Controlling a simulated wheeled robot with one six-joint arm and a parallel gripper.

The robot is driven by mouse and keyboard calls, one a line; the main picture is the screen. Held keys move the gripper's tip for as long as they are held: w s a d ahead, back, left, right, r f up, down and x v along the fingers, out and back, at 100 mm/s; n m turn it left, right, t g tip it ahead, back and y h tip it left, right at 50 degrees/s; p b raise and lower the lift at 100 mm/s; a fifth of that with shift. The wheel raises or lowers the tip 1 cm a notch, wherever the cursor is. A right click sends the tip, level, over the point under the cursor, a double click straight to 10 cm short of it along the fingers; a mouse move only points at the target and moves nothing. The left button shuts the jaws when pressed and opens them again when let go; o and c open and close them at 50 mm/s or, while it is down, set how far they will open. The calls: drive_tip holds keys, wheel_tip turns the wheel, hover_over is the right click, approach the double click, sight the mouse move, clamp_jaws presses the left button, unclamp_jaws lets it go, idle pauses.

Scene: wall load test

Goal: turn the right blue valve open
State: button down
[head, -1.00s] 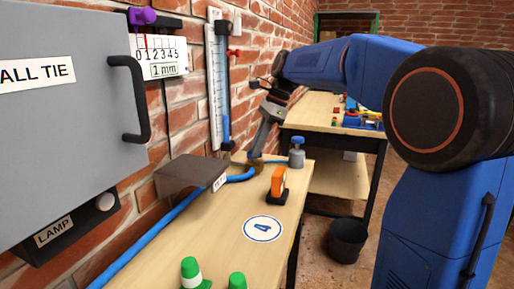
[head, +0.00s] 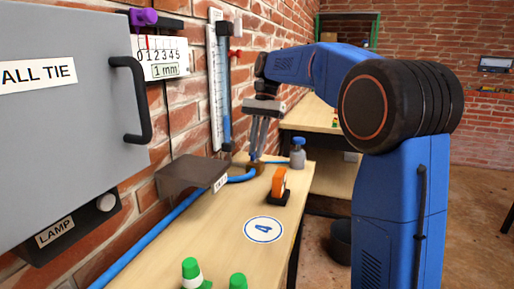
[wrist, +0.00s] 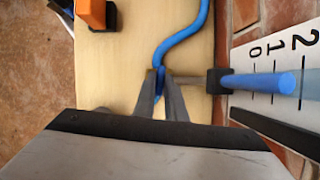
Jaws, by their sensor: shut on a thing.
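My gripper (head: 254,156) points down at the bench near the brick wall, its two fingers close together. In the wrist view its fingertips (wrist: 160,72) are shut on a small blue part, which I take for the blue valve (wrist: 160,76). The fingers hide most of the valve. In the head view the valve's small brownish body shows at the fingertips, but its handle cannot be made out. A blue hose (wrist: 182,39) runs up to the valve, and a dark fitting (wrist: 217,82) with a clear tube holding blue fluid stands to the right.
An orange block (head: 279,182) on a black base and a grey bottle (head: 298,157) with a blue cap stand near the gripper. Green-topped pieces (head: 191,271) are at the front.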

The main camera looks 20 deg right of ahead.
drive_tip(key=shift+n+h, duration=0.3)
drive_tip(key=shift+n, duration=0.4)
drive_tip(key=c, duration=1.8)
unclamp_jaws()
